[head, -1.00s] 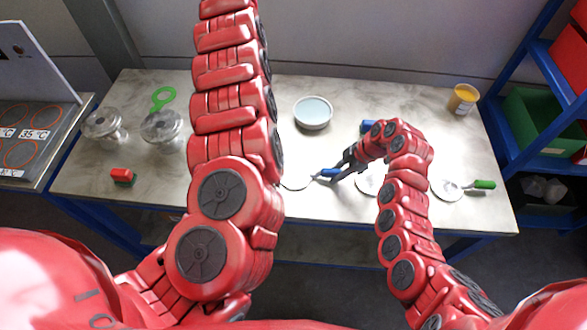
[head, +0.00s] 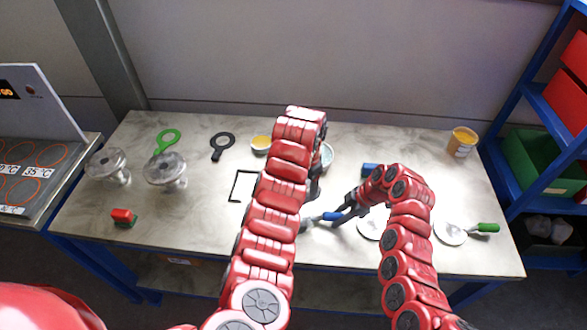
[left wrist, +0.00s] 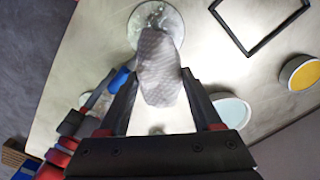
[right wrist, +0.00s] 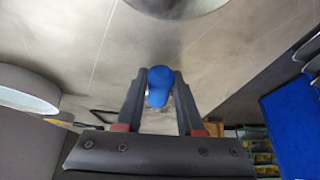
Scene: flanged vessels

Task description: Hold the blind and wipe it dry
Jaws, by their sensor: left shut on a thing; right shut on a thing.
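The blind is a clear round disc (left wrist: 172,22) with a blue handle (head: 332,216). My right gripper (head: 346,207) is shut on the handle, seen end-on in the right wrist view (right wrist: 159,86). The disc's edge (right wrist: 178,6) shows at the top there. My left gripper (left wrist: 158,78) is shut on a pale grey textured cloth (left wrist: 160,60). The cloth overlaps the disc in the left wrist view; I cannot tell whether they touch. In the head view my left arm hides the cloth and most of the disc.
A white disc (head: 370,226) and a green-handled disc (head: 450,232) lie on the table (head: 215,225). Two flanged glass vessels (head: 165,170) and a red block (head: 123,216) stand left. A pale bowl (head: 327,156), yellow dish (head: 261,143) and yellow jar (head: 462,141) stand further back.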

